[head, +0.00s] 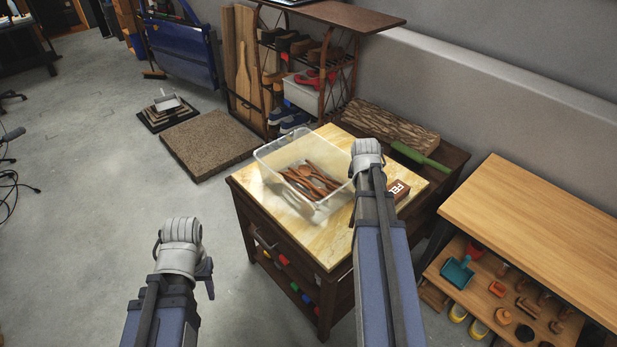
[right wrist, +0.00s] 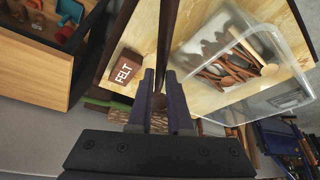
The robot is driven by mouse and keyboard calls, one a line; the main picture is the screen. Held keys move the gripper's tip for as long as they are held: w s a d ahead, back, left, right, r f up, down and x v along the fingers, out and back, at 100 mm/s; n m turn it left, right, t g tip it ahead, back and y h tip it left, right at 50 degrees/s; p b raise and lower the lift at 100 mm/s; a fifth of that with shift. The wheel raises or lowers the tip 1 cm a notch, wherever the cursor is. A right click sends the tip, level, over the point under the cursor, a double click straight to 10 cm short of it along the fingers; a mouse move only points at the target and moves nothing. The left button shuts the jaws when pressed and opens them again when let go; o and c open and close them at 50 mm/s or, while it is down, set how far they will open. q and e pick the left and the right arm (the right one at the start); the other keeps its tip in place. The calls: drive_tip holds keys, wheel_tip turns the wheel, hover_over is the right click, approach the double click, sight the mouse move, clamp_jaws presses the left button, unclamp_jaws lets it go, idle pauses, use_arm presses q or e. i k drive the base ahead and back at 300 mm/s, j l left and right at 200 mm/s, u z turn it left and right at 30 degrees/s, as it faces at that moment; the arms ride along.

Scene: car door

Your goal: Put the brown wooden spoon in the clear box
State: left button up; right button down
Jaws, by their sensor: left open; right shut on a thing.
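The clear box (head: 262,158) stands on the pale tabletop of a dark cabinet and holds several brown wooden utensils (head: 310,178). It also shows at the right of the right wrist view (right wrist: 292,38). In that view my right gripper (right wrist: 162,76) is shut on a long brown stick-like thing (right wrist: 169,35), which looks like the wooden spoon's handle. It is beside the box, outside its walls. In the head view my right arm hides the held spoon and the fingers. My left gripper (head: 183,264) is open and empty, over the floor left of the cabinet.
A brown box marked FELT (right wrist: 125,68) lies on the tabletop (head: 335,245) by my right gripper. A green tool (head: 418,157) and a bark-covered wood block (head: 390,128) lie behind. A wooden bench (head: 540,230) stands to the right.

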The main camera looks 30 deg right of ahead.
sight(318, 176)
drive_tip(key=i, duration=1)
